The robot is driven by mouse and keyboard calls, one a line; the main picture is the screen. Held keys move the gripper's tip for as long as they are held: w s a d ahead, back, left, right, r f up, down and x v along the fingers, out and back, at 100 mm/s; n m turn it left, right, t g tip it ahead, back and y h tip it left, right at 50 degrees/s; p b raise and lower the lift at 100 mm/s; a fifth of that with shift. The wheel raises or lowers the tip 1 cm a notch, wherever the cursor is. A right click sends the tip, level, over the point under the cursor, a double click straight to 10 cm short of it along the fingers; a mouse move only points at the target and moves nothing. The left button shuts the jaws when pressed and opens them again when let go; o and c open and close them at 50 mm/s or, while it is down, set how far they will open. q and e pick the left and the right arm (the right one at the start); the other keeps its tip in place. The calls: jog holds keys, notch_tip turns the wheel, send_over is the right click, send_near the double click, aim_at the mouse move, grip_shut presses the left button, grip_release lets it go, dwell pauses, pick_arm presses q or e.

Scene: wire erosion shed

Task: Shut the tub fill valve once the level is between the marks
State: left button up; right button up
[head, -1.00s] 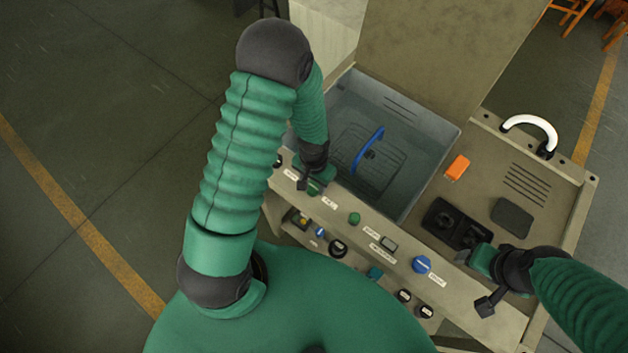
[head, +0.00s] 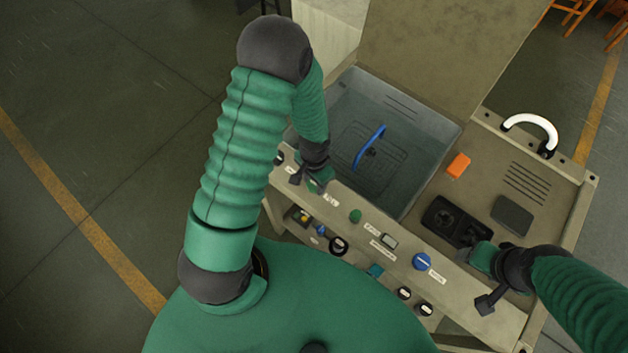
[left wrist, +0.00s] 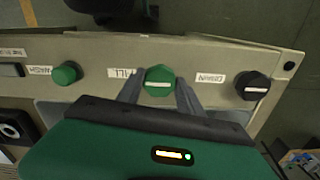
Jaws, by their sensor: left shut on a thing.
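The fill valve is a green knob with a white line (left wrist: 160,82), beside an upside-down label ending in "ILL" in the left wrist view. My left gripper (left wrist: 158,92) is shut on this knob, one finger on each side. In the head view my left gripper (head: 320,182) is at the front panel's left part and hides the knob. The tub (head: 425,126) behind the panel is grey-blue inside, with a blue bar (head: 369,147). I cannot make out the level or its marks. My right gripper (head: 474,254) is by the black holder; its fingers are not clear.
The panel also carries a black drain knob (left wrist: 253,86), a green wash knob (left wrist: 67,73) and a blue knob (head: 422,261). An orange block (head: 458,166), a dark pad (head: 512,214) and a white handle (head: 532,125) are on the right deck. The left floor is clear.

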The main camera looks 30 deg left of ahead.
pick_arm(q)
jog(key=o, duration=1.4)
jog(key=shift+w, duration=0.15)
jog(key=shift+r, duration=0.15)
notch_tip(320, 180, up, 16)
jog(key=shift+w+d+r, duration=0.1)
jog(key=shift+r, duration=0.15)
jog(key=shift+f, duration=0.1)
jog(key=shift+s+d+f+n+t+b, duration=0.7)
jog(key=shift+s+d+f+b, duration=0.4)
jog(key=shift+b, duration=0.6)
jog(key=shift+s+d+f+n+t+b, duration=0.65)
jog(key=shift+s+d+f+b, duration=0.45)
jog(key=shift+b, duration=0.6)
